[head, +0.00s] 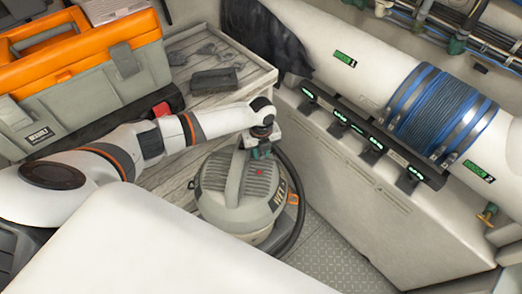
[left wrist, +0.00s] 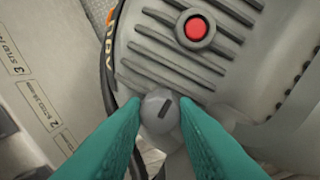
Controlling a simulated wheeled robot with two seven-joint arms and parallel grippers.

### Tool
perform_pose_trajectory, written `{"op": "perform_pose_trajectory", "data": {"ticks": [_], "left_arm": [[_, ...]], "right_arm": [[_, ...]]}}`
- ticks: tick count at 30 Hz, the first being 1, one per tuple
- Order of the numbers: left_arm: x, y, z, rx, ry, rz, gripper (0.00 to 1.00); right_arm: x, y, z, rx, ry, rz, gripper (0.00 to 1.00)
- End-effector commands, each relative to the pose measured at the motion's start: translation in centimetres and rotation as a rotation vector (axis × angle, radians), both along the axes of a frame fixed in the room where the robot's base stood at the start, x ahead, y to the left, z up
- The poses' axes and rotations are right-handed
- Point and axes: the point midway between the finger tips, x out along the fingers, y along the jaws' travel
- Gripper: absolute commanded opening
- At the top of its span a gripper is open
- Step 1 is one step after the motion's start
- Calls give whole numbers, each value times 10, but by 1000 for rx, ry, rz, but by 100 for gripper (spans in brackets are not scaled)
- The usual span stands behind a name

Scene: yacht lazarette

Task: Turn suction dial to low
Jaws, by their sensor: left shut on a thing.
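The suction dial (left wrist: 159,112) is a small round grey knob with a dark slot mark, on the edge of the vacuum's ribbed top. My left gripper (left wrist: 160,118) has its teal fingers on both sides of the dial, shut on it. The mark on the dial is tilted slightly, its top to the right. In the head view, my left gripper (head: 262,150) reaches down onto the round grey vacuum (head: 235,200); the dial is hidden there. A red button (left wrist: 196,28) sits on the vacuum's top. My right gripper is not in view.
A black hose (head: 297,205) curves around the vacuum's right side. A white locker (head: 370,215) stands to the right, with metal floor (head: 325,243) between.

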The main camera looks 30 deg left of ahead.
Motion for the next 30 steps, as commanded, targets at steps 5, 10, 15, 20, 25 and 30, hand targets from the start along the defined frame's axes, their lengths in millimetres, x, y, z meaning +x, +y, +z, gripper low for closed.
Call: {"op": "perform_pose_trajectory", "data": {"ticks": [5, 10, 15, 20, 25, 30], "left_arm": [[1, 0, 1, -1, -2, 0, 35], [1, 0, 0, 0, -1, 1, 35], [1, 0, 4, -1, -2, 1, 35], [1, 0, 26, 0, -6, -1, 35], [2, 0, 63, 0, -6, -1, 35], [1, 0, 96, 0, -6, 0, 35]], "right_arm": [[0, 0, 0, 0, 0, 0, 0], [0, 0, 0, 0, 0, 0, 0], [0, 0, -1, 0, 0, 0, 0], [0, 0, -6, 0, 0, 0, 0], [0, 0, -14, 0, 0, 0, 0], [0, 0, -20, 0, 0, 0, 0]]}}
